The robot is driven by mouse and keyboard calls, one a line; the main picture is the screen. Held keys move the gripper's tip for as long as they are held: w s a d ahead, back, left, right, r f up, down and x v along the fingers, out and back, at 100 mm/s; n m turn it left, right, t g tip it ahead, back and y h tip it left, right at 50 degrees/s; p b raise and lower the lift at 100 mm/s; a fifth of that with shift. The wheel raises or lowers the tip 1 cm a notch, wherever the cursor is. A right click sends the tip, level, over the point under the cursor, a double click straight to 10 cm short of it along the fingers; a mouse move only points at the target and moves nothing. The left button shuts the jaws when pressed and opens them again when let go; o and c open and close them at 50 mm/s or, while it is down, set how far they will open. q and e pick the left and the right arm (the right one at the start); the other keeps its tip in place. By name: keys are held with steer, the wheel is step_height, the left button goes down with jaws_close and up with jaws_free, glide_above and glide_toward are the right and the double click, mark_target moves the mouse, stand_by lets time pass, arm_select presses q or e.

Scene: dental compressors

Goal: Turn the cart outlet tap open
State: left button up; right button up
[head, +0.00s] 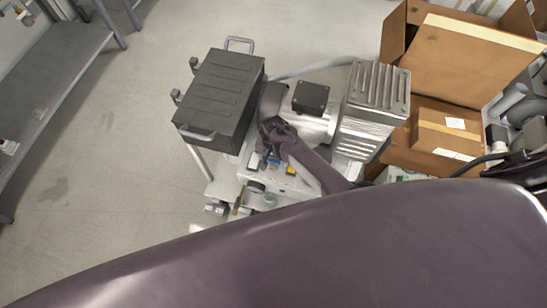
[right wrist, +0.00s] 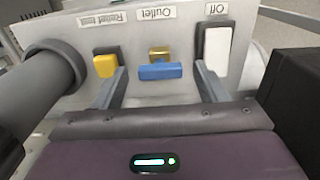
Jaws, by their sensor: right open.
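The outlet tap has a blue handle (right wrist: 160,71) on a brass stem, under an upside-down "Outlet" label (right wrist: 156,14) on the cart's pale panel. The handle lies crosswise, level in the right wrist view. It also shows as a small blue spot in the head view (head: 273,159). My right gripper (right wrist: 161,88) is open, with one finger on each side of the blue handle and a visible gap to both ends. In the head view my right gripper (head: 272,150) is over the cart's panel, its fingers too small to tell. My left gripper is not in view.
A yellow "Relief test" control (right wrist: 105,66) and a white "Off" switch (right wrist: 216,48) flank the tap, close to my fingers. A dark box (head: 222,92) and a finned motor unit (head: 372,95) stand on the cart. Cardboard boxes (head: 470,60) are at right; a grey shelf (head: 60,50) is at left.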

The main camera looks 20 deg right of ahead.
steer(key=c, duration=1)
steer(key=shift+n, duration=0.3)
steer(key=n+p, duration=0.1)
steer(key=n, duration=1.1)
steer(key=shift+n, duration=2.6)
